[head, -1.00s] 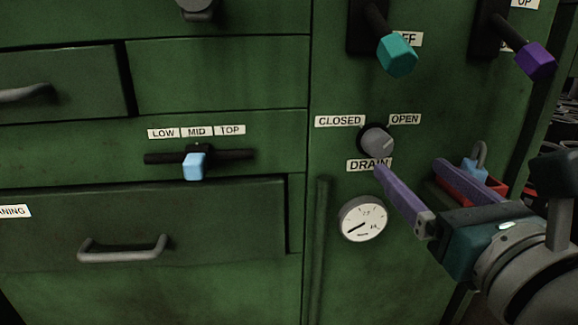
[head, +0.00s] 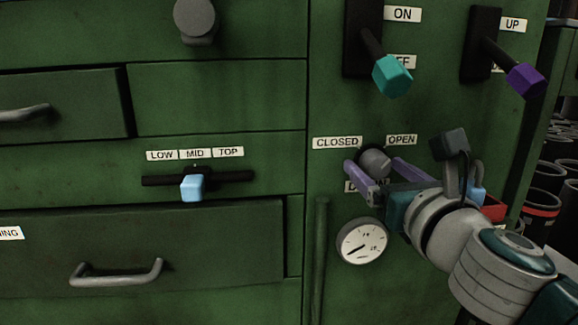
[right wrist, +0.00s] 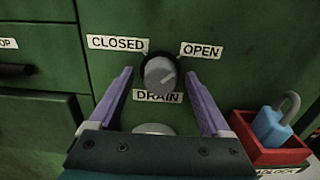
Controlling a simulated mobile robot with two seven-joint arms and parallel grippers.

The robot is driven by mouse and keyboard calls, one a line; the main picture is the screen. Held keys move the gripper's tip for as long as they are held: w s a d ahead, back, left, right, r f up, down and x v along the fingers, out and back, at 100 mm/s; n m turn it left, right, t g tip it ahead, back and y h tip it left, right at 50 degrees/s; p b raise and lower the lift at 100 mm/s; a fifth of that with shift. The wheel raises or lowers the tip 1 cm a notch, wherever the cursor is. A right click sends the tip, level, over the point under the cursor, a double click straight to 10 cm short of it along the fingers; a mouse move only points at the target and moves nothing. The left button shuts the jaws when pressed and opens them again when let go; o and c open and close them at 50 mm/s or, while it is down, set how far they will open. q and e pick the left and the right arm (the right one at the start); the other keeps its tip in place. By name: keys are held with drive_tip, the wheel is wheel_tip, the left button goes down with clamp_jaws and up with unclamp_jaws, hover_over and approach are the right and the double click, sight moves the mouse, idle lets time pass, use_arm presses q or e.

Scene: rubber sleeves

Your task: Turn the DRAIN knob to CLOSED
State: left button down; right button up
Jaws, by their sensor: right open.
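The DRAIN knob (head: 374,162) is a grey round knob on a dark base on the green cabinet front. In the right wrist view the knob (right wrist: 160,76) has a light mark pointing up and right, toward the OPEN label (right wrist: 202,50). The CLOSED label (right wrist: 117,43) is at its upper left, the DRAIN label (right wrist: 157,96) below it. My right gripper (head: 374,166) is open, its purple fingers on either side of the knob, with gaps visible in the right wrist view (right wrist: 160,73). My left gripper is not in view.
A round gauge (head: 362,242) sits below the knob. A red tray (right wrist: 270,138) with a blue padlock (right wrist: 272,128) is at the right. Teal (head: 392,76) and purple (head: 525,80) lever handles stick out above.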

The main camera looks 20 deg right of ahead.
clamp_jaws()
idle(0.6)
